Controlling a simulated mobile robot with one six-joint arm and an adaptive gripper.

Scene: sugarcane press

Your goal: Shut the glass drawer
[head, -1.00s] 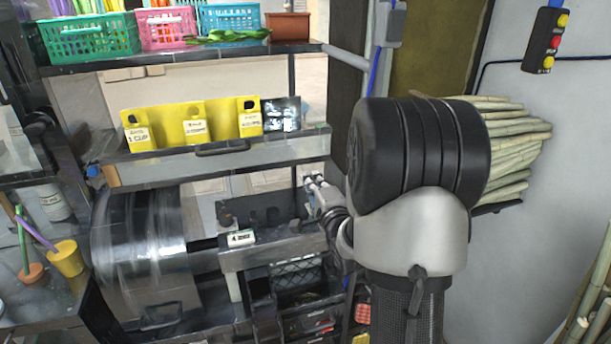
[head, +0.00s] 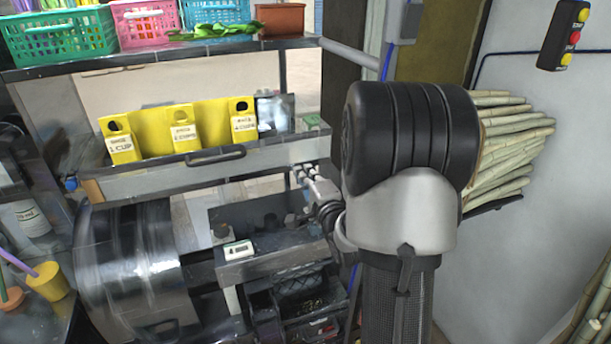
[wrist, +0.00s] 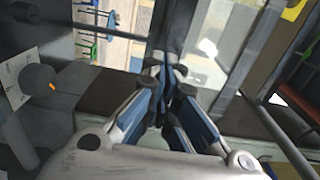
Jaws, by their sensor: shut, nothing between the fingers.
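The glass drawer (head: 240,162) has a clear front with a dark handle (head: 216,156) and sits below the upper shelf. It looks pulled out toward me. Yellow cup holders (head: 180,132) stand in it behind the front. My gripper (head: 302,171) is at the right end of the drawer front in the head view, its fingers shut and empty. I cannot tell whether it touches the drawer. The shut fingers also show in the wrist view (wrist: 165,75). My arm hides what lies right of the drawer.
A dark metal drum (head: 125,265) and a bench with a small white-labelled box (head: 238,250) are below the drawer. Baskets (head: 60,38) stand on the shelf above. A pale post (head: 350,54) and stacked cane (head: 510,135) are to the right.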

